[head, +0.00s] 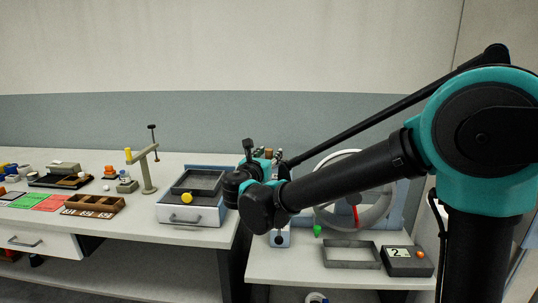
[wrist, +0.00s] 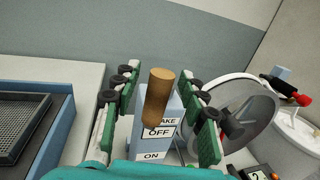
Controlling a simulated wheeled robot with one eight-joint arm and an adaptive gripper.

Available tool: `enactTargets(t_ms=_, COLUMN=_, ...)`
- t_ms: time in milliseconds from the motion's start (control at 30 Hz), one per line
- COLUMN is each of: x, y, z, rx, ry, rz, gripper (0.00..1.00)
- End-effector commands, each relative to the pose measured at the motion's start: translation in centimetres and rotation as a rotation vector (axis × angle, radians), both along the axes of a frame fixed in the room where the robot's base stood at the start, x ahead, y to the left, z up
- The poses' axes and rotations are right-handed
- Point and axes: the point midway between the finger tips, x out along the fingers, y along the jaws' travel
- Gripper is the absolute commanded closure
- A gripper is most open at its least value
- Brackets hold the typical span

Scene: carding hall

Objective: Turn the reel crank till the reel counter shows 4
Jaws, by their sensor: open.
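In the wrist view my gripper (wrist: 160,105) is open, with its green and black fingers on either side of a brown wooden handle (wrist: 158,97). The handle stands in front of a pale box (wrist: 172,108) with a partly covered brake label and the words OFF and ON. No finger contact is clear. The grey reel (wrist: 238,105) is to the right; in the head view its pale rim (head: 322,213) shows behind my arm. The counter box (head: 408,263) reads 2. A red knob (wrist: 303,99) on a dark bar shows by the reel; I cannot tell if it is the crank.
A grey open tray (head: 351,255) lies left of the counter. A drawer unit with a dark tray (head: 190,214) and a yellow knob stands left, beside a wooden sorting box (head: 95,204). My arm crosses before the reel.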

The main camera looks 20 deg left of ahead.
Motion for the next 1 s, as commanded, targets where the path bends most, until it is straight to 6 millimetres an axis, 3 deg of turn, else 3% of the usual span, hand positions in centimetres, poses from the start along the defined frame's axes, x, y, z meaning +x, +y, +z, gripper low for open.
enactTargets(t_ms=100, x=-0.02, y=0.0, z=0.0, rx=0.0, ry=0.0, rz=0.0, gripper=0.6)
enactTargets(t_ms=433, x=-0.03, y=0.01, z=0.0, rx=0.0, ry=0.0, rz=0.0, gripper=1.0)
enactTargets(t_ms=1000, x=-0.1, y=-0.56, z=0.01, rx=0.0, ry=0.0, rz=0.046, gripper=1.0)
